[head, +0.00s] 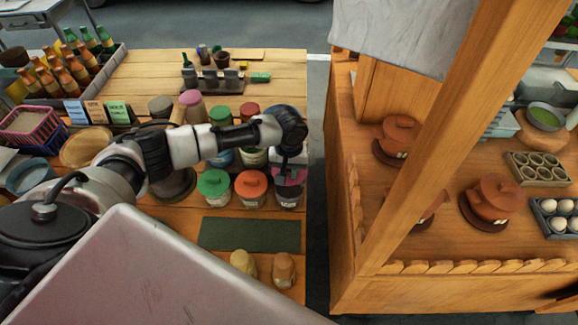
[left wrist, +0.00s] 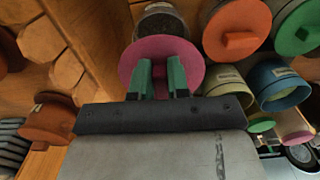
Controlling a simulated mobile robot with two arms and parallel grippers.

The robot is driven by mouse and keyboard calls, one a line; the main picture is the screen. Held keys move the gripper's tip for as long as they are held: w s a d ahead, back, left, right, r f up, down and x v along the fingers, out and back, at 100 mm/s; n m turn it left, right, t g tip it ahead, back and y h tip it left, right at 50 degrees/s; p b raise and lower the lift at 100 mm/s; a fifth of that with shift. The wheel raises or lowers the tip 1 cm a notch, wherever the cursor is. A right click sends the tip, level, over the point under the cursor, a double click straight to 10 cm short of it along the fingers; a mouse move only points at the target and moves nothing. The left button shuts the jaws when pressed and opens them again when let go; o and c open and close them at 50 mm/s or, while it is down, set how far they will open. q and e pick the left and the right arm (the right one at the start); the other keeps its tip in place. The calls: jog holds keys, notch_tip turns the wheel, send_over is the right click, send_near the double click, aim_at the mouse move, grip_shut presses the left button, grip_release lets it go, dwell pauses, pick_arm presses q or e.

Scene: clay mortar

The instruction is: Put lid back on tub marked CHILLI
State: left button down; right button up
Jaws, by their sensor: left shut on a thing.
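My left gripper (head: 290,152) is shut on a pink lid (head: 291,174) by its top. In the left wrist view its green fingers (left wrist: 161,82) grip the middle of the pink lid (left wrist: 132,59). The lid is beside and partly over an open tub with dark contents (head: 289,197), at the right end of the front row. This tub (left wrist: 162,22) also shows in the left wrist view, partly hidden by the lid. I cannot tell whether lid and rim touch. The tub labels are too small to read. My right gripper is not in view.
A green-lidded tub (head: 213,185) and an orange-lidded tub (head: 250,187) stand to the left. Open yellowish (left wrist: 226,85) and blue (left wrist: 280,85) tubs are close by. A dark green mat (head: 250,234) lies in front. A wooden counter with clay pots (head: 493,200) stands right, across a gap.

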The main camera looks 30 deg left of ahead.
pick_arm(q)
jog(key=shift+f+b, duration=2.1)
jog(key=shift+b, duration=0.25)
jog(key=shift+f, duration=0.85)
jog(key=shift+p, duration=0.3)
jog(key=shift+p, duration=0.5)
jog(key=shift+f+p, duration=0.15)
jog(key=shift+p, duration=0.15)
jog(key=shift+p, duration=0.4)
dwell(0.5)
